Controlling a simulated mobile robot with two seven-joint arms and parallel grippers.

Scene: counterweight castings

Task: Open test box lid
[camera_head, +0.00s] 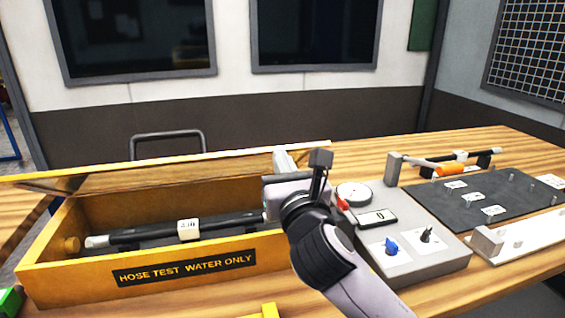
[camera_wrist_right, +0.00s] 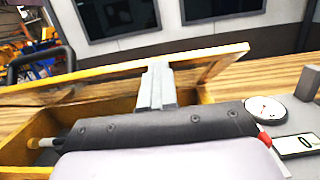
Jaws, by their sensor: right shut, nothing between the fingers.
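The test box (camera_head: 55,275) is a long yellow box labelled "HOSE TEST WATER ONLY" on the bench. Its yellow-framed lid (camera_head: 165,165) is raised and tilted over the back of the box, so the inside shows. A black hose (camera_head: 150,234) with a white tag lies inside. My right gripper (camera_head: 283,160) is over the box's right end, its fingers shut with nothing between them. In the right wrist view the fingertips (camera_wrist_right: 157,75) are at the raised lid's long edge (camera_wrist_right: 110,73); I cannot tell whether they touch it. My left gripper is not in view.
Right of the box stands a grey control panel (camera_head: 450,262) with a gauge (camera_head: 354,194), display and knobs. Beyond it lie a dark mat (camera_head: 470,210) with pegs and a hose piece with an orange part (camera_head: 450,170). A green object (camera_head: 10,300) is at lower left.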

